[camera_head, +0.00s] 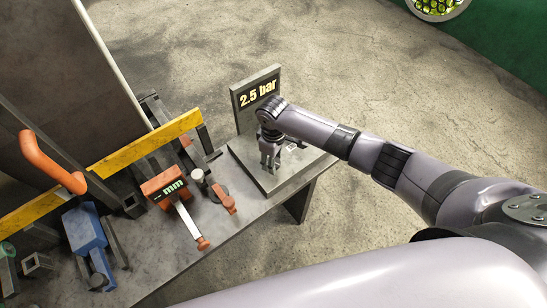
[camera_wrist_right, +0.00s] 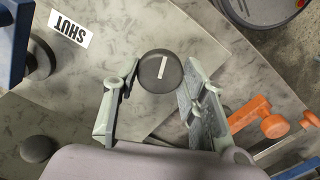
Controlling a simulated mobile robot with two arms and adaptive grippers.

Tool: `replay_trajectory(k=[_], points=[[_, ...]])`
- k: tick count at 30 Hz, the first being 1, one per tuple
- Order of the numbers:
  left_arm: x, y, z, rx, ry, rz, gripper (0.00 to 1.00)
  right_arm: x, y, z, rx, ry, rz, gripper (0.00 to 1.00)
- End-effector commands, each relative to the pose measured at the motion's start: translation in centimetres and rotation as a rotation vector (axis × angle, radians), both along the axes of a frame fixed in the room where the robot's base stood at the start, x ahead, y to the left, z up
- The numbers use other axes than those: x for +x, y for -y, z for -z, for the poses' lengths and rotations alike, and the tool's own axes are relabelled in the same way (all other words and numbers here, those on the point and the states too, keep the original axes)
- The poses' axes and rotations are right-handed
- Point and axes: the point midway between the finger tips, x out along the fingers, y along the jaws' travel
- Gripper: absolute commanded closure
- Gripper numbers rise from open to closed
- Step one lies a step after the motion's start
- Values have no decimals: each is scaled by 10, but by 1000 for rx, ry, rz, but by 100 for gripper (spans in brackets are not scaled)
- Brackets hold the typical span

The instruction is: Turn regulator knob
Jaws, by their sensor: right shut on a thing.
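The regulator knob (camera_wrist_right: 160,72) is a round dark grey disc with a short white mark, seen from above in the right wrist view. My right gripper (camera_head: 270,160) points down over the regulator's base plate (camera_head: 285,182) in the head view. Its fingers stand on both sides of the knob, and it is shut on the knob. The gripper hides the knob in the head view. A dark upright panel (camera_head: 244,116) behind it reads "2.5 bar" in yellow. My left gripper is not in view.
A yellow bar (camera_head: 140,148), a blue tool (camera_head: 84,228) and an orange handle (camera_head: 50,160) are further left on the grey bench (camera_head: 196,262). Concrete floor is open behind the panel.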

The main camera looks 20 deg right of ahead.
Motion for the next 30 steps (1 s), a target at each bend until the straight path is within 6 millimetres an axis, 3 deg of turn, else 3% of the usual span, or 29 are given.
replay_trajectory(k=[7, 8, 16, 26, 30], points=[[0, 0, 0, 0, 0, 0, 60, 1, 0, -1, 1, 4, -1, 89], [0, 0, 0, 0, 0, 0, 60, 1, 0, -1, 1, 4, -1, 61], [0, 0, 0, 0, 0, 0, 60, 1, 0, 0, 1, 2, -1, 43], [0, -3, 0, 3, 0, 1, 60, 0, 0, -1, 0, 1, -1, 41], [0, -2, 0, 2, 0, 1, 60, 1, 0, -14, 1, 3, -3, 41]])
